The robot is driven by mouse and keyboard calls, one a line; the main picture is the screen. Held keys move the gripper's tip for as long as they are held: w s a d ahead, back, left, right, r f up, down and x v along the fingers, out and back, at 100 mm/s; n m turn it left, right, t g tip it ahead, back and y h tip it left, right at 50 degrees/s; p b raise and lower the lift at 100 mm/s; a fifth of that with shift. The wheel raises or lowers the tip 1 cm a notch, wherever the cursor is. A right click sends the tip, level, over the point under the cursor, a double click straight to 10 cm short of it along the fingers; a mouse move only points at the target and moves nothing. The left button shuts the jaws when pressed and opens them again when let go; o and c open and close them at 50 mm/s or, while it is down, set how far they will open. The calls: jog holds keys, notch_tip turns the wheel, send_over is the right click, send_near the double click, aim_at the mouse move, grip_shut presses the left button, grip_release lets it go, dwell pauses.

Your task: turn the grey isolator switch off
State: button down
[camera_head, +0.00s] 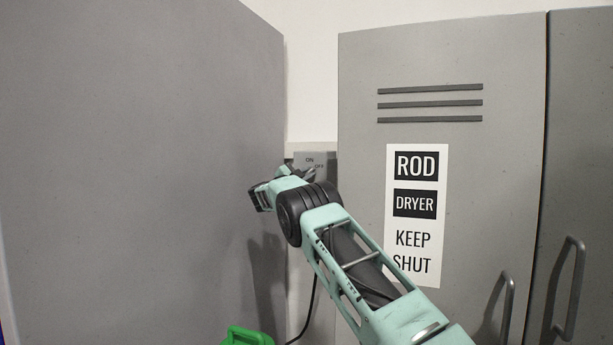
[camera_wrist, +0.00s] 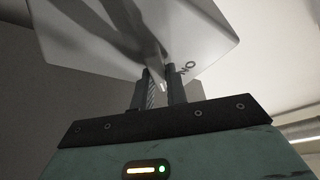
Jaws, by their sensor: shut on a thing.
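The grey isolator switch (camera_head: 313,158) is on the wall in the gap between two grey cabinets, with ON and OFF printed on its face. My arm covers its lower part in the head view. In the wrist view its pale plate (camera_wrist: 110,35) fills the top, with ON beside my fingers. My gripper (camera_wrist: 160,86) is shut on the switch's handle (camera_wrist: 163,80), a narrow pale piece between the two dark fingers. Most of the handle is hidden or in shadow, and I cannot tell clearly which mark it points to.
A large grey cabinet side (camera_head: 140,150) stands close on the left. A grey locker (camera_head: 440,60) labelled ROD DRYER KEEP SHUT stands on the right, with protruding door handles. A green object (camera_head: 247,337) is low at the front, near a dark cable (camera_head: 312,305).

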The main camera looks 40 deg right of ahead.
jog(key=shift+m, duration=0.3)
jog(key=shift+f, duration=0.1)
jog(key=c, duration=1.4)
grip_release()
jog(key=b+v, duration=0.8)
jog(key=v, duration=0.9)
jog(key=shift+a, duration=0.25)
